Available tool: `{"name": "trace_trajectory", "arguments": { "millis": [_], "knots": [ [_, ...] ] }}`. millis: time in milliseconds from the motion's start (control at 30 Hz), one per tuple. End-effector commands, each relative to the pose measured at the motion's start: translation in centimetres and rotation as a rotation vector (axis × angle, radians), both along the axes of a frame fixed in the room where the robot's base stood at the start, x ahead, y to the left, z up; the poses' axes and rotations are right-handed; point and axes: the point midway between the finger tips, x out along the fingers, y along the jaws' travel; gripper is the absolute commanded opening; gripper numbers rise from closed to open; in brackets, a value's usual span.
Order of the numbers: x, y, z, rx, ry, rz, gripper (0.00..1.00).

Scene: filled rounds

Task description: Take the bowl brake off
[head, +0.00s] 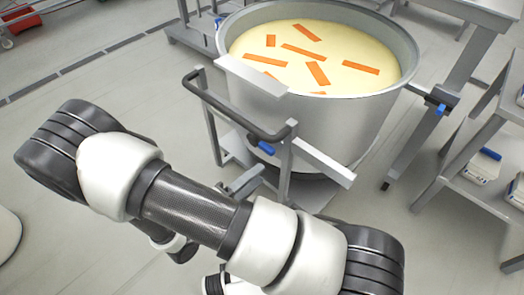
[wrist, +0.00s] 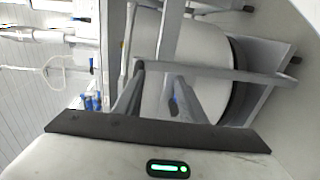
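The big steel bowl (head: 310,125), filled with cream-coloured stuff and orange strips, stands on a wheeled frame with a dark push handle (head: 235,115). A blue-gripped lever (head: 262,147) sits low on the frame's near side; I take it for the brake, though no label shows. In the wrist view the bowl (wrist: 205,60) appears turned sideways behind frame bars. My gripper (wrist: 160,78) looks open, its two grey fingers apart. In the head view my arm mostly hides the gripper.
A steel stand with a blue clamp (head: 440,107) is at the bowl's right. A shelf rack (head: 470,170) holding boxes stands farther right. Another wheeled frame (head: 190,35) is behind left. The floor (head: 160,90) left of the bowl is clear.

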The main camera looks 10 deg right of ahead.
Motion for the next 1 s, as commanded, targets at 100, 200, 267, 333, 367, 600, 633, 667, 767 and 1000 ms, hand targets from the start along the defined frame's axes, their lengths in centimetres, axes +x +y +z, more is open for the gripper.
{"name": "trace_trajectory", "arguments": {
  "millis": [100, 200, 267, 333, 367, 600, 633, 667, 767, 1000],
  "knots": [
    [-0.1, 1.4, -5.0, -0.058, -0.043, 0.19, 0.38],
    [-0.2, 2.3, -7.5, -0.069, -0.07, 0.303, 0.38],
    [-0.3, 2.6, -8.4, -0.071, -0.078, 0.348, 0.38],
    [-0.3, 2.8, -9.0, -0.07, -0.084, 0.378, 0.38],
    [-0.3, 2.8, -9.2, -0.07, -0.086, 0.386, 0.38],
    [2.0, 1.3, -9.3, -0.069, -0.09, 0.389, 0.38],
    [2.5, 1.0, -9.3, -0.07, -0.09, 0.387, 0.38],
    [3.0, 0.7, -9.3, -0.069, -0.089, 0.387, 0.38],
    [4.9, -0.5, -9.3, -0.07, -0.089, 0.386, 0.38],
    [9.5, -3.2, -9.3, -0.069, -0.089, 0.387, 0.38]
  ]
}}
